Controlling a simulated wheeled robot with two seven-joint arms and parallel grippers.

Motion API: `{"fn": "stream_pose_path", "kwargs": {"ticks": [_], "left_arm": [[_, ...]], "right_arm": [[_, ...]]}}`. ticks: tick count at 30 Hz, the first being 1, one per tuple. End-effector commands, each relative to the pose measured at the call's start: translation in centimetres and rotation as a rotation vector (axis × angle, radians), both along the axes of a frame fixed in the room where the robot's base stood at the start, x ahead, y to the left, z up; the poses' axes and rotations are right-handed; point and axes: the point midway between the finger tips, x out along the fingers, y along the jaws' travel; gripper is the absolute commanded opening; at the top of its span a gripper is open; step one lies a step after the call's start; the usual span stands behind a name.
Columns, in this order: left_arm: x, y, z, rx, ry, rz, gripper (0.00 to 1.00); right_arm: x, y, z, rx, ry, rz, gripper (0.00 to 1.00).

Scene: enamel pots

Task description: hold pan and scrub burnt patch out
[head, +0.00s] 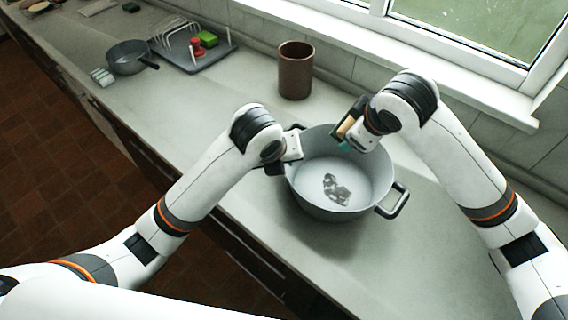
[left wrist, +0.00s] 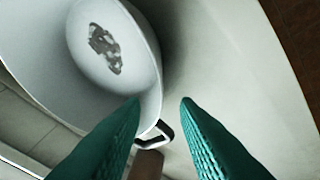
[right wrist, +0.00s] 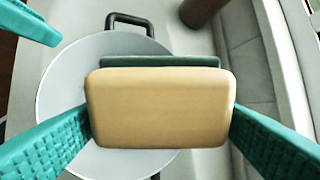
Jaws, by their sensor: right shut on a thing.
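The grey enamel pan (head: 310,190) stands on the counter with a dark burnt patch (head: 336,188) on its inside bottom. The patch also shows in the left wrist view (left wrist: 105,48); in the right wrist view the sponge hides it. My left gripper (left wrist: 160,100) is open at the pan's left side, its fingers apart with a dark pan handle (left wrist: 163,134) showing beyond and between them. My right gripper (right wrist: 160,118) is shut on a tan sponge (right wrist: 160,105) with a dark green layer, held above the pan's back rim, apart from the patch.
A brown cup (head: 296,72) stands behind the pan. A grey tray (head: 215,58) with a rack, a red item and a green item (head: 209,39) lies at the back left, beside a small saucepan (head: 127,58). The right handle (head: 399,203) is free. The counter front is clear.

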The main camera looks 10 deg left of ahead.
Motion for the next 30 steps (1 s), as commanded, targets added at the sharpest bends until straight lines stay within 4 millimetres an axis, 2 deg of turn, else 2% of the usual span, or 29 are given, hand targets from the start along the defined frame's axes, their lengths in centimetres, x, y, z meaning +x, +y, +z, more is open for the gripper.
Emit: {"fn": "stream_pose_path", "kwargs": {"ticks": [9,15,21,30], "left_arm": [[2.4,-0.6,-5.5,-0.003,0.008,0.004,0.28],[3.8,-1.0,-8.2,-0.005,0.004,0.005,0.28],[4.5,-1.1,-9.7,-0.005,0.004,0.004,0.28],[4.6,-1.1,-9.9,-0.005,0.002,0.004,0.28]], "right_arm": [[0.0,0.0,0.0,0.000,0.000,0.000,0.58],[0.0,0.0,0.0,0.000,0.000,0.000,0.58],[0.0,0.0,0.0,0.000,0.000,0.000,0.58],[0.0,0.0,0.0,0.000,0.000,0.000,0.58]]}}
